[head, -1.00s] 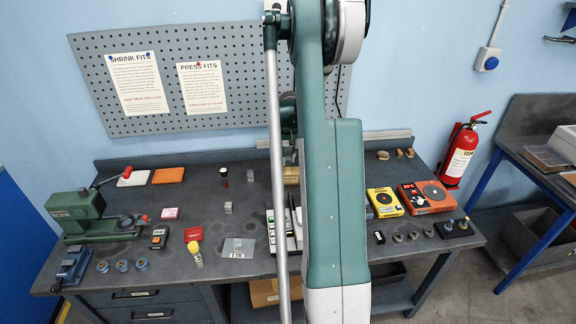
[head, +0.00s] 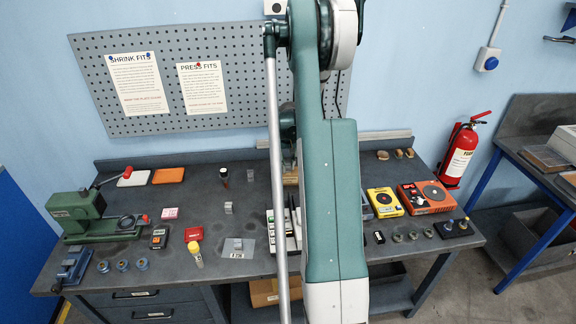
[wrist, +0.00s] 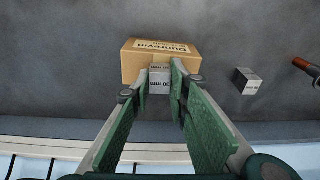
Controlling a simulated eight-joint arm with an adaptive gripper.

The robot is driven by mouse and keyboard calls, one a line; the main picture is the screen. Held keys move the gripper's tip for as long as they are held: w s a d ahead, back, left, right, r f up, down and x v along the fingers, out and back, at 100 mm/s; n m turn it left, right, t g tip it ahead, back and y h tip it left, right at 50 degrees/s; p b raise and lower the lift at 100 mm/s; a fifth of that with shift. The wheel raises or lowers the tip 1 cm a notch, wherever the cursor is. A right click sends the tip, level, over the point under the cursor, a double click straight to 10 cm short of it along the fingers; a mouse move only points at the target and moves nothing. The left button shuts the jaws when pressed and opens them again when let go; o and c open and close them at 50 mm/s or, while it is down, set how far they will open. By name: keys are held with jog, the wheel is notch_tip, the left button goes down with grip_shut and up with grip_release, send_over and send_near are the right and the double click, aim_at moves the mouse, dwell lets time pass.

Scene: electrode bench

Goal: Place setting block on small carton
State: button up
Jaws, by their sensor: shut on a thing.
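The setting block (wrist: 160,81) is a small grey cube marked "30 mm". It sits between the fingertips of my gripper (wrist: 160,84) in the wrist view, and my green-padded fingers are shut on it. The small carton (wrist: 118,66) is a tan box with printing on top, just beyond the fingertips. The block overlaps the carton's near edge in this view; I cannot tell whether they touch.
A similar grey block (wrist: 245,81) stands on the bench right of the carton. In the head view a yellow box (head: 384,203) and an orange box (head: 427,197) stand right of my arm. Bare bench surrounds the carton.

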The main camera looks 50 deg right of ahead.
jog(key=shift+f, duration=0.1)
jog(key=o, duration=1)
jog(key=shift+r, duration=0.2)
jog(key=shift+s+a+r, duration=0.2)
jog(key=shift+r, duration=1.75)
jog(key=shift+s+a+r, duration=0.25)
jog(key=shift+r, duration=1.75)
jog(key=shift+s+a+r, duration=0.2)
jog(key=shift+r, duration=1.75)
jog(key=shift+a, duration=0.1)
